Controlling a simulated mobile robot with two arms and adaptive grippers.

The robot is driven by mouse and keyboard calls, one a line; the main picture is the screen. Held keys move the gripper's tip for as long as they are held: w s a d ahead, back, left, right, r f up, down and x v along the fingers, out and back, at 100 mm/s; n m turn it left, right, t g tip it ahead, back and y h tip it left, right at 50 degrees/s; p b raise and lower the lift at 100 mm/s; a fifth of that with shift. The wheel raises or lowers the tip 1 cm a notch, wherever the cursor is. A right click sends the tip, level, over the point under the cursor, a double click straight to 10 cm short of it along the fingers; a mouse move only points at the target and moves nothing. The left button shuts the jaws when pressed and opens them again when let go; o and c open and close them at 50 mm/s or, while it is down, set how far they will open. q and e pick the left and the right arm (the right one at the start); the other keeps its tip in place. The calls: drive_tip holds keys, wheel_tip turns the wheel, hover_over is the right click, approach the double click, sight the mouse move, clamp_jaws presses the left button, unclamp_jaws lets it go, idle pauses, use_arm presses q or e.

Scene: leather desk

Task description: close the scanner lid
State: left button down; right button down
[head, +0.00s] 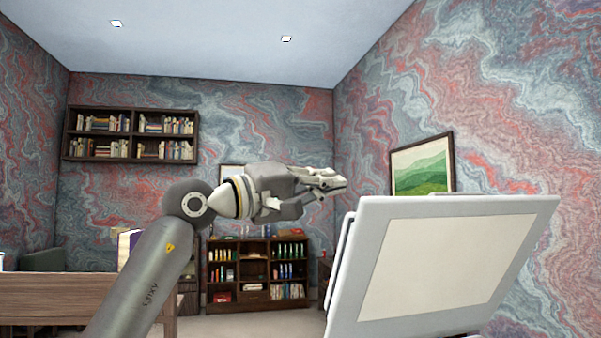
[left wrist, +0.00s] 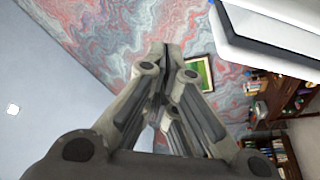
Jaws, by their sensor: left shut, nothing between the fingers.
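The scanner lid (head: 440,264) stands raised and tilted at the right of the head view, a white panel with a cream inner pad facing me. The scanner's base is not in view. My left gripper (head: 335,183) is shut and empty, at about the height of the lid's top edge and to the left of it. In the head view a small gap shows between fingertips and lid. In the left wrist view the shut fingers (left wrist: 165,60) point toward the wall, and a white slab with a dark layer, seemingly the lid (left wrist: 265,35), is at the upper right. My right gripper is not in view.
A wooden desk or table (head: 60,298) is at the lower left. A bookcase (head: 258,272) stands against the far wall, with a wall shelf (head: 132,135) above left. A framed landscape picture (head: 422,165) hangs behind the lid. The air around the gripper looks clear.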

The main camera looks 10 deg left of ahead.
use_arm(q)
drive_tip(key=shift+s+d+f+p, duration=0.35)
drive_tip(key=shift+s+d+f, duration=0.55)
drive_tip(key=shift+d+f, duration=0.2)
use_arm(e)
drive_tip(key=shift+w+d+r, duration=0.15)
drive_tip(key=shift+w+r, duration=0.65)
